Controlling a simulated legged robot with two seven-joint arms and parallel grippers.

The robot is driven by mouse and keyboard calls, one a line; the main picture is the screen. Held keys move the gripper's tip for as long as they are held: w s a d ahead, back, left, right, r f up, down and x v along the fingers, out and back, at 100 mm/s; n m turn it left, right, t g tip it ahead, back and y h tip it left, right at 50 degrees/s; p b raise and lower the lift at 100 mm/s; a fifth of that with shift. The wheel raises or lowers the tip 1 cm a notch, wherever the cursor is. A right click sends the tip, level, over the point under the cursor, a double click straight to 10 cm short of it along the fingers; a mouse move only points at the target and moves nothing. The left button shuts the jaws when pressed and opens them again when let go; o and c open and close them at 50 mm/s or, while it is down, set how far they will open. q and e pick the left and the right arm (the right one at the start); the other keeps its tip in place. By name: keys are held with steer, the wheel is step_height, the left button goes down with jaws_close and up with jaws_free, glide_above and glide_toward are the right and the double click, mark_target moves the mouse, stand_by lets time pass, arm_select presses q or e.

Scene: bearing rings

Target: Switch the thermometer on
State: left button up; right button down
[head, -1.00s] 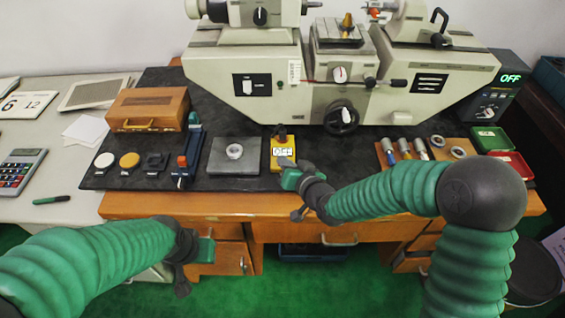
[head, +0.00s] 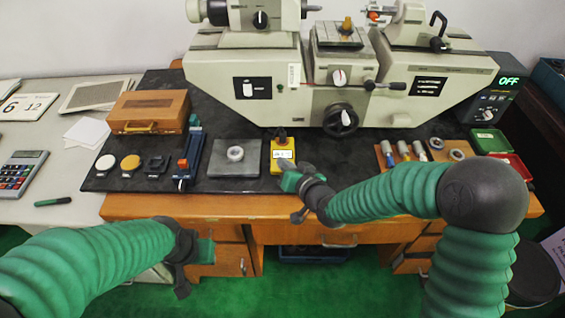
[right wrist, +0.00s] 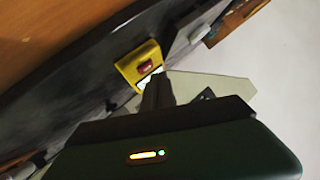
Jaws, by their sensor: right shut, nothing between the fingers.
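The yellow thermometer (head: 283,146) lies on the dark mat in front of the machine. It has a small white display, whose fine characters I cannot read for sure, and a dark knob or probe at its far end. In the right wrist view the yellow thermometer (right wrist: 128,68) shows a dark red part and a lit display partly behind the fingers. My right gripper (head: 284,166) is shut and empty, its tips at the thermometer's near edge; I cannot tell whether they touch. The closed fingers show in the right wrist view. My left gripper (head: 205,250) hangs in front of the desk, its jaw state unclear.
A grey plate (head: 222,168) with a ring stands left of the thermometer, a blue stand (head: 187,160) beyond it. A wooden tray (head: 384,153) with tools and rings lies to the right. The large machine (head: 240,70) stands behind. A black box (head: 490,95) reads OFF.

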steer(key=shift+s+r+p, duration=0.1)
steer(key=shift+r+p, duration=0.25)
steer(key=r+p, duration=0.1)
steer(key=s+r+p, duration=0.1)
steer(key=r, duration=0.1)
steer(key=s+r+p, duration=0.1)
steer(key=p, duration=0.1)
steer(key=shift+s+r, duration=0.25)
steer(key=shift+r, duration=0.05)
